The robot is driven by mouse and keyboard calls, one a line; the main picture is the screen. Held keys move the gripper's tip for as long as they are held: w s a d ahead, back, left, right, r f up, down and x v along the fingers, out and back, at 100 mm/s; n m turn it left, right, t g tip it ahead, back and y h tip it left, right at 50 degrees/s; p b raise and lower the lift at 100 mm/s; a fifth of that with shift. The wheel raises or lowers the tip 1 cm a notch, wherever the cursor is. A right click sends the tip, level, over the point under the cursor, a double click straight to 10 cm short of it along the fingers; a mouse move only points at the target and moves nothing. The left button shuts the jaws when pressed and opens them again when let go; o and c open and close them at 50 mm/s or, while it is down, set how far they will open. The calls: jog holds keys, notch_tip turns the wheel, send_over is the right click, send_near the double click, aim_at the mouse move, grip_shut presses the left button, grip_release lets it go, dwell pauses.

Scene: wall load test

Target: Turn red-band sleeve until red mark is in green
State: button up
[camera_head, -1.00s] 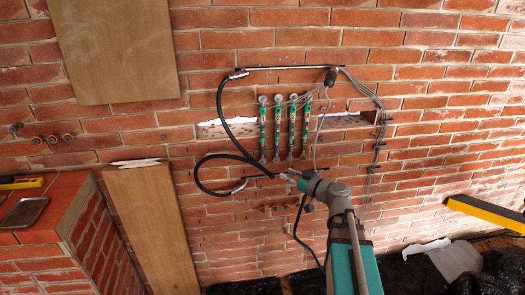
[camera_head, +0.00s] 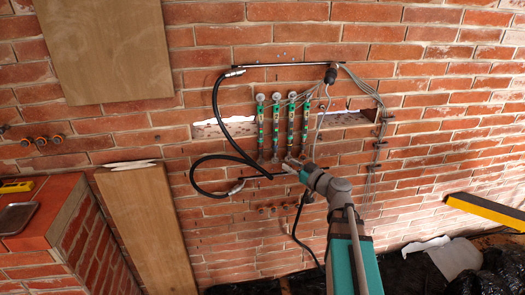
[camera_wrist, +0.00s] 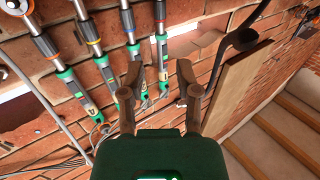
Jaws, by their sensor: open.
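Several slim upright rods with green-and-black sleeves hang on the brick wall. The wrist view is turned over relative to the head view. There, the rightmost rod has a red band just above its green part, which I take as the red-band sleeve (camera_wrist: 162,52). In the head view it seems to be the leftmost rod (camera_head: 261,130). My gripper (camera_wrist: 158,72) is open, its two fingers apart in front of the rods' lower ends in the wrist picture. In the head view my gripper (camera_head: 291,163) is by the rods' bottom ends. I cannot make out the red mark or a green zone.
Black hoses (camera_head: 215,105) loop left of the rods, and grey cables (camera_head: 375,100) run on the right. A wooden board (camera_head: 145,220) leans at the lower left. A brick ledge (camera_head: 60,200) stands at far left. A yellow beam (camera_head: 485,210) is at right.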

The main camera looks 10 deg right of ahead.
aim_at(262, 149)
jog(key=x, duration=1.3)
jog(key=shift+w+a, duration=0.1)
jog(key=shift+w, duration=0.15)
grip_shut()
